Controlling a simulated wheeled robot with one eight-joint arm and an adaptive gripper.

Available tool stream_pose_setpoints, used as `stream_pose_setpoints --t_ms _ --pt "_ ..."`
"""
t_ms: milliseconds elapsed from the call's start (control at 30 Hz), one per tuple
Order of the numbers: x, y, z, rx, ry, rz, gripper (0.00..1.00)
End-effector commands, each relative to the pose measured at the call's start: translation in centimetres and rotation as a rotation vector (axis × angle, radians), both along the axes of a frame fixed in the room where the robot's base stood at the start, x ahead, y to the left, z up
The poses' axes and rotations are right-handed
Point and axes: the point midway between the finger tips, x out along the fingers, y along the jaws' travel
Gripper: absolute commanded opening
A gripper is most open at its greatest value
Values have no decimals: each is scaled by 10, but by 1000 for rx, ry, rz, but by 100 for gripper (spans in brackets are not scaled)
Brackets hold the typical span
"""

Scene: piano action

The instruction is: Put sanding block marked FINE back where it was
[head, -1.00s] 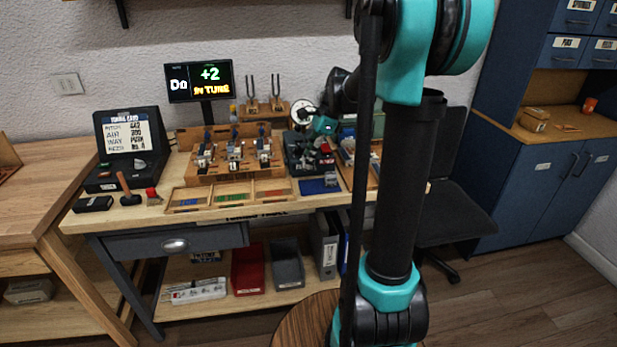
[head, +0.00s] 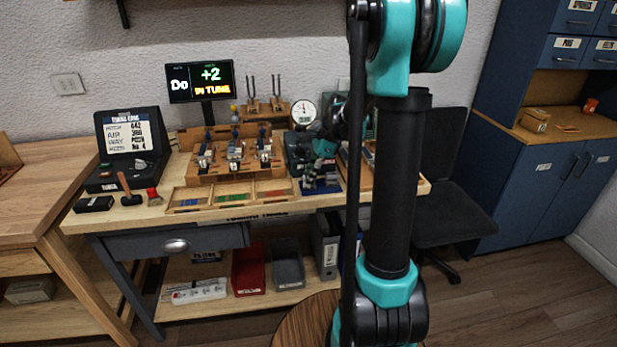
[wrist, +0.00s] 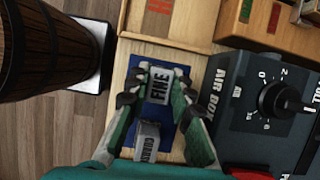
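The sanding block marked FINE (wrist: 158,84) is between the fingers of my gripper (wrist: 160,98) in the wrist view, its label facing the camera. The fingers look closed on its sides. It is over the blue mat (wrist: 174,138); I cannot tell whether it touches the mat. A second grey block marked COARSE (wrist: 147,141) stands on the mat, close to the FINE block and between my fingers' bases in the picture. In the head view my gripper (head: 320,168) is low over the mat at the bench's front, and the blocks are small and partly hidden.
The dark AIR BOX with a knob (wrist: 285,100) stands right beside the mat. A wooden tray with red strips (wrist: 160,15) borders the mat.

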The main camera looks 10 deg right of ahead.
Motion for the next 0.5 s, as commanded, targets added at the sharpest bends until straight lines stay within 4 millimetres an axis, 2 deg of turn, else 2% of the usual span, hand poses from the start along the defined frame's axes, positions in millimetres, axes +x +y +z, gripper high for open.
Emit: stream_pose_setpoints --t_ms 33,167,500 --pt "0 0 0 0 0 0 26" --pt "0 0 0 0 0 0 42" --pt "0 0 2 0 0 0 42"
